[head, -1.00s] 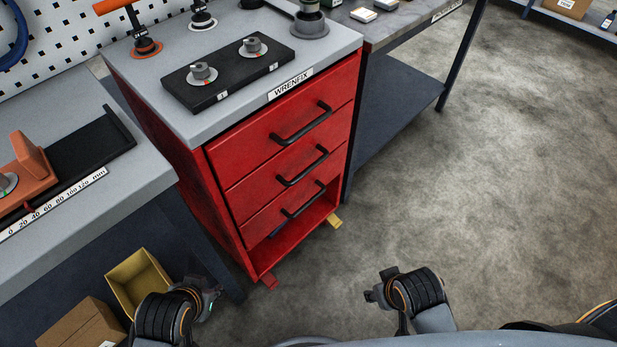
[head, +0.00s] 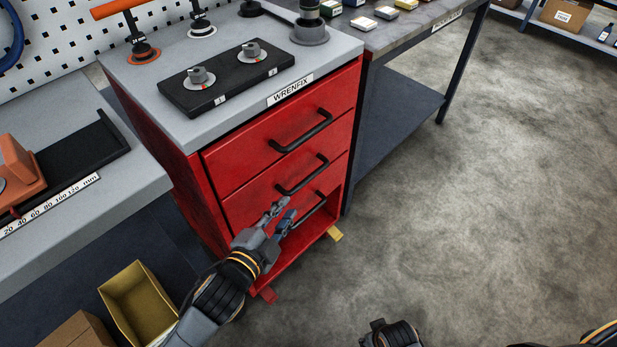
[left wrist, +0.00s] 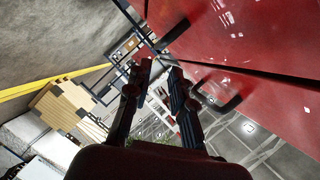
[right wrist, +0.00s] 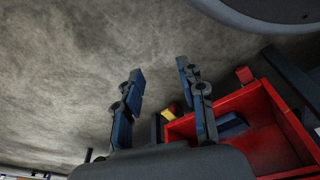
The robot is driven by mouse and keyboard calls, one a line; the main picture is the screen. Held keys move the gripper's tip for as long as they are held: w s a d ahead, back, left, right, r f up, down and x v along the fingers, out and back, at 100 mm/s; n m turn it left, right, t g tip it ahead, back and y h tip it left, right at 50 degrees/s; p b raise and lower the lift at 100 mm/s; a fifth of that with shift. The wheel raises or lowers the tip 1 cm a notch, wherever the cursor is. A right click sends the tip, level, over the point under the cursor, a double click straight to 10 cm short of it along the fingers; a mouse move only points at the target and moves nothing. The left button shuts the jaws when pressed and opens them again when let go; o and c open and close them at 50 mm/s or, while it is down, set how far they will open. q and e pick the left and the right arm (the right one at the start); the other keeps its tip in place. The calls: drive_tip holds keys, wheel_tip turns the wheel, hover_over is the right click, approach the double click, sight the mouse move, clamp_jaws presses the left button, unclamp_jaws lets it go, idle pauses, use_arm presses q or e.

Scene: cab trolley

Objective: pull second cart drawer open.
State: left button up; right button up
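The red cart (head: 240,195) stands in the middle of the head view with three stacked drawers, all looking closed. The second drawer (head: 262,188) has a black bar handle (head: 303,177). My left gripper (head: 284,211) is open in front of the bottom drawer, just below the second handle, and partly hides the bottom handle (head: 312,213). In the left wrist view its fingers (left wrist: 161,70) are apart with nothing between them. Dark handles show on the red fronts there. My right gripper (right wrist: 160,75) is open and empty in the right wrist view, low and away from the cart.
An open red bay (right wrist: 240,120) is at the cart's base. A yellow bin (head: 140,305) and a cardboard box (head: 75,333) are at lower left. A workbench (head: 110,190) flanks the cart on the left. The floor (head: 480,200) at right is clear.

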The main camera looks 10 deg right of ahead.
sight(305, 183)
use_arm(q)
drive_tip(key=b+x, duration=0.2)
drive_tip(key=x, duration=1)
drive_tip(key=shift+w+f, duration=0.1)
drive_tip(key=shift+f, duration=0.05)
drive_tip(key=shift+w+d, duration=0.25)
drive_tip(key=shift+w, duration=0.1)
use_arm(e)
drive_tip(key=w+r, duration=0.3)
drive_tip(key=r, duration=0.4)
drive_tip(key=shift+a+r+t, duration=0.15)
drive_tip(key=shift+r+t, duration=0.15)
drive_tip(key=shift+r, duration=0.05)
use_arm(q)
clamp_jaws()
